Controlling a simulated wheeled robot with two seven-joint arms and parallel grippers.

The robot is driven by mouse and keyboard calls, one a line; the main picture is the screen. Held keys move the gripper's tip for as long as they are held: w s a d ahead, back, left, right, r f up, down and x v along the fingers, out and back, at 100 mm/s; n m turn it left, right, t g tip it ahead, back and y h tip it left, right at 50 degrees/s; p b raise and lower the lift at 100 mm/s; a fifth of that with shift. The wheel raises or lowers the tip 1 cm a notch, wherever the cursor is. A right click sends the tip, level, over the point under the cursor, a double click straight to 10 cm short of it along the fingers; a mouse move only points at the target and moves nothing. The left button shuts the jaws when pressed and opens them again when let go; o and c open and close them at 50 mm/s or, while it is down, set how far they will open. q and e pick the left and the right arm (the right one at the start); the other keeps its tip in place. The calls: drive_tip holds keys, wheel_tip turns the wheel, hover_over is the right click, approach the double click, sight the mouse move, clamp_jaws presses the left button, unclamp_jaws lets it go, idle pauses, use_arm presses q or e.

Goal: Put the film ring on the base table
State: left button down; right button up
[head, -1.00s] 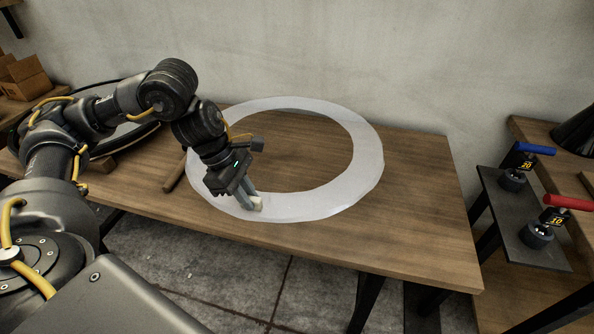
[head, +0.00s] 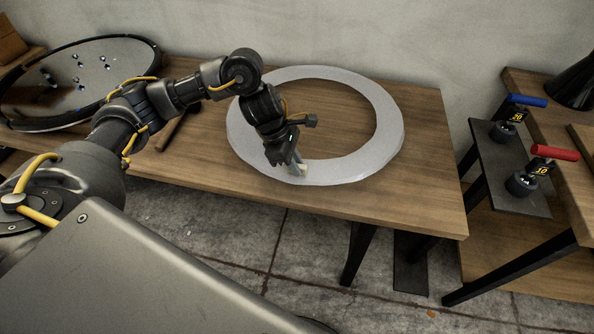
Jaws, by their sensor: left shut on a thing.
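The film ring is a wide, flat, whitish ring (head: 386,125) over the right part of a wooden table (head: 420,180), with bare wood showing through its middle. My left gripper (head: 299,172) points down at the near left part of the ring's band and is shut on it. The fingers hide a small piece of the band there. I cannot tell whether the ring rests flat on the wood or is held slightly above it. My right gripper is not in view.
A round black-rimmed mirror-like disc (head: 80,78) is at the left. A wooden handle (head: 172,132) lies left of the ring. At the right, a dark shelf (head: 508,175) carries tools with blue (head: 527,100) and red (head: 554,153) handles. A wall stands behind.

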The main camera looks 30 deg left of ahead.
use_arm(q)
drive_tip(key=f, duration=0.3)
drive_tip(key=shift+w+d+f, duration=0.15)
drive_tip(key=shift+w+f, duration=0.05)
drive_tip(key=shift+f, duration=0.15)
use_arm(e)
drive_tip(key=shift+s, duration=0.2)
use_arm(q)
drive_tip(key=c, duration=1.8)
unclamp_jaws()
drive_tip(key=o, duration=0.4)
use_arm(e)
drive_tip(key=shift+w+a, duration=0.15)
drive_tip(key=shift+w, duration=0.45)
use_arm(q)
drive_tip(key=shift+o, duration=0.2)
drive_tip(key=shift+r, duration=0.15)
drive_tip(key=v, duration=1.1)
drive_tip(key=shift+a+r+p, duration=0.25)
drive_tip(key=shift+r+p, duration=0.1)
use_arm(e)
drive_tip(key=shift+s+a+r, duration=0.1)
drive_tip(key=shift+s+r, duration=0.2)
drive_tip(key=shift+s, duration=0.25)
use_arm(q)
drive_tip(key=shift+s, duration=0.1)
